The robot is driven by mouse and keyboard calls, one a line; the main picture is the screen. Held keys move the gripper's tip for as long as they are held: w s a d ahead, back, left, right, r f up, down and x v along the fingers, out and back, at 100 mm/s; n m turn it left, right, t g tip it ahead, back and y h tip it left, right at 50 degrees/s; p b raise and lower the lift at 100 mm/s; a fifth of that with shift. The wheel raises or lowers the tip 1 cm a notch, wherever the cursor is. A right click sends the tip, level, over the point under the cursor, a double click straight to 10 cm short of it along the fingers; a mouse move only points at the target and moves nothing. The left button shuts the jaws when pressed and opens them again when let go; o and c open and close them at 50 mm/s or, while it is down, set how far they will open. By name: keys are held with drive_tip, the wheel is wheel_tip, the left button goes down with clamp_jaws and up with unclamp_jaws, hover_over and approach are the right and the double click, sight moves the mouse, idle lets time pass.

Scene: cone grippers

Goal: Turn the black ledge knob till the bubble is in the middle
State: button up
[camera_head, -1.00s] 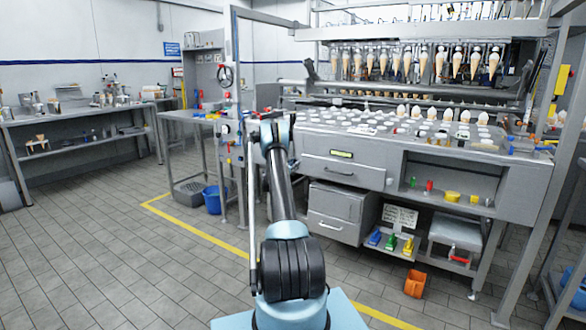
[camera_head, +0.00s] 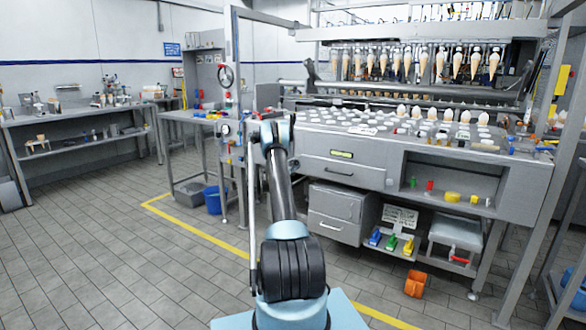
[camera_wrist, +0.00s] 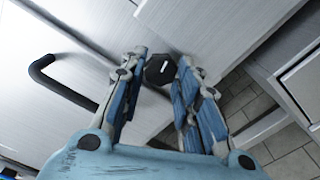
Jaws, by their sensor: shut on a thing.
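The black ledge knob (camera_wrist: 160,70) is in the wrist view, dark and many-sided, with a short white mark on its face. My gripper (camera_wrist: 161,64) has one blue finger on each side of the knob, shut on it. In the head view my arm hides the knob and most of the gripper. A small yellow-green level vial (camera_head: 342,155) shows on the front of the grey machine (camera_head: 375,178). It is too small there to tell where the bubble is. The vial is not seen in the wrist view.
A black bar handle (camera_wrist: 62,85) stands out from the pale panel left of the gripper in the wrist view. Drawers (camera_head: 335,215) and an open shelf sit below the machine top. The tiled floor at left is clear.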

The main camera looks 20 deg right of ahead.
drive_tip(key=shift+s+d+m, duration=0.15)
drive_tip(key=shift+d+m, duration=0.1)
drive_tip(key=shift+m, duration=0.85)
drive_tip(key=o, duration=1.1)
drive_tip(key=shift+f, duration=0.15)
drive_tip(key=shift+a, duration=0.1)
drive_tip(key=shift+a, duration=0.25)
drive_tip(key=v, duration=1.1)
drive_tip(key=shift+s+a, duration=0.1)
drive_tip(key=shift+s, duration=0.15)
